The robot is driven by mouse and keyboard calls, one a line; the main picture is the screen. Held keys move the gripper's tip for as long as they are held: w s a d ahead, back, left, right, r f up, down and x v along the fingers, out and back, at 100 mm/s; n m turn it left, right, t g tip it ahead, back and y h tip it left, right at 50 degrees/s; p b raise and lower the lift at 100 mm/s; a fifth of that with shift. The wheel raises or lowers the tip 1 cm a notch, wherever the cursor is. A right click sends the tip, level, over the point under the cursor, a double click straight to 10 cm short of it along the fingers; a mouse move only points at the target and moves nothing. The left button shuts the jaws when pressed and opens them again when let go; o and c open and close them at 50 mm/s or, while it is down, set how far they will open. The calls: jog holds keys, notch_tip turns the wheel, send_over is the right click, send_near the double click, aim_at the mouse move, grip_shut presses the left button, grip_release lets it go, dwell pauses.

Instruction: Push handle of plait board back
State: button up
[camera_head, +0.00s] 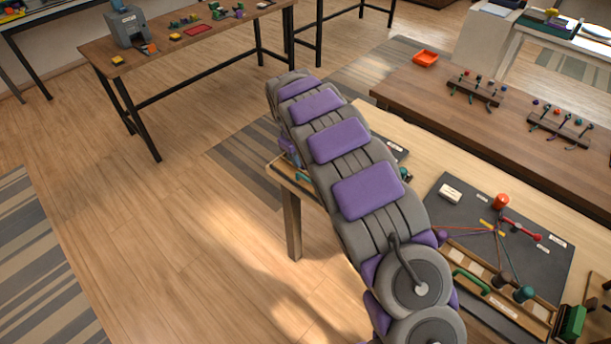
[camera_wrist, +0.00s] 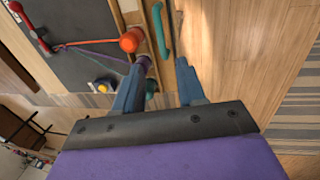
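The plait board (camera_head: 460,212) is a dark panel on the light wooden table, with coloured cords meeting near its middle. A green handle (camera_head: 470,281) is on the wooden rail along its near side; it shows as a teal bar in the wrist view (camera_wrist: 162,32). A red handle (camera_head: 520,228) lies on the dark panel. My gripper (camera_wrist: 163,62) is open and empty, its fingers apart near the rail. The green handle is just beyond the fingertips, with no contact visible. A purple knob (camera_wrist: 145,62) is by the left fingertip. My arm hides the gripper in the head view.
An orange-red knob (camera_head: 501,202) stands on the board, and dark green knobs (camera_head: 523,293) stand by the rail. A white block (camera_head: 450,193) lies on the board. A brown table (camera_head: 430,90) with peg racks stands behind. Open floor (camera_head: 180,230) lies left.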

aim_at(305, 178)
jog(key=f, duration=0.3)
jog(key=w+f+b, duration=0.1)
jog(key=f, duration=0.2)
jog(key=f+b, duration=0.1)
jog(key=f, duration=0.3)
jog(key=shift+w+d, duration=0.2)
jog(key=shift+d, duration=0.15)
jog(key=shift+w+d+f, duration=0.15)
jog(key=shift+d+f, duration=0.05)
jog(key=shift+f, duration=0.2)
grip_shut()
